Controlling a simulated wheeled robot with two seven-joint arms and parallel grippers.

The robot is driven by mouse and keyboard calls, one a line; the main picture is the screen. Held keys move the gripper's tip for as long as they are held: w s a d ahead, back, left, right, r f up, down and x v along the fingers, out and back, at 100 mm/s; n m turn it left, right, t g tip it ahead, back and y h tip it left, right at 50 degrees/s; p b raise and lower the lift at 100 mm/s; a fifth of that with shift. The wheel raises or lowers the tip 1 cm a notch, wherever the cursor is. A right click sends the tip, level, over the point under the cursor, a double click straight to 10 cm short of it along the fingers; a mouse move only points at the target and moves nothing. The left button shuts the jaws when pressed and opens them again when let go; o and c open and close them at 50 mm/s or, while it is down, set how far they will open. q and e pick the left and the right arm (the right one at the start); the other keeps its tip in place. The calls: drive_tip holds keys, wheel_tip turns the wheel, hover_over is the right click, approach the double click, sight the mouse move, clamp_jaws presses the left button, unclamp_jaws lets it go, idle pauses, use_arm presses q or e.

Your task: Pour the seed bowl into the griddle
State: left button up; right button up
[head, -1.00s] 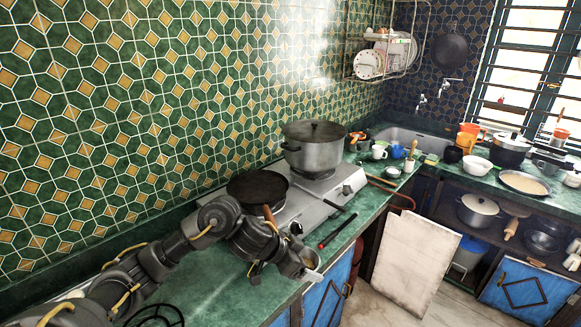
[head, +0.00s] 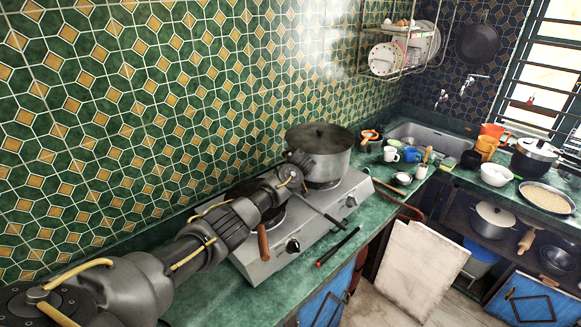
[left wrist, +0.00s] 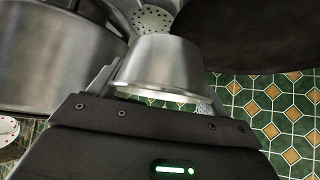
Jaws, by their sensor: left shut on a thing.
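The seed bowl (left wrist: 160,70), a small grey metal bowl, is between the fingers of my left gripper (left wrist: 160,85), which is shut on it. In the left wrist view it appears tipped, and I cannot see any seeds. The griddle (left wrist: 250,35) is the dark round shape beside the bowl at upper right. In the head view my left arm covers most of the griddle, leaving its wooden handle (head: 263,242) showing. My left gripper (head: 300,163) is at the far side of the griddle, near the pot; the bowl is hidden there. My right gripper is out of view.
A large lidded pot (head: 320,155) stands on the far burner of the gas hotplate (head: 258,268), close to my left gripper. A black and red tool (head: 338,246) lies on the green counter (head: 215,300). The tiled wall (head: 120,130) rises behind.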

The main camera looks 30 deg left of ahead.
use_arm(q)
drive_tip(key=shift+w+a+n+g, duration=0.1)
drive_tip(key=shift+a+n+g, duration=0.2)
drive_tip(key=shift+a+n, duration=0.15)
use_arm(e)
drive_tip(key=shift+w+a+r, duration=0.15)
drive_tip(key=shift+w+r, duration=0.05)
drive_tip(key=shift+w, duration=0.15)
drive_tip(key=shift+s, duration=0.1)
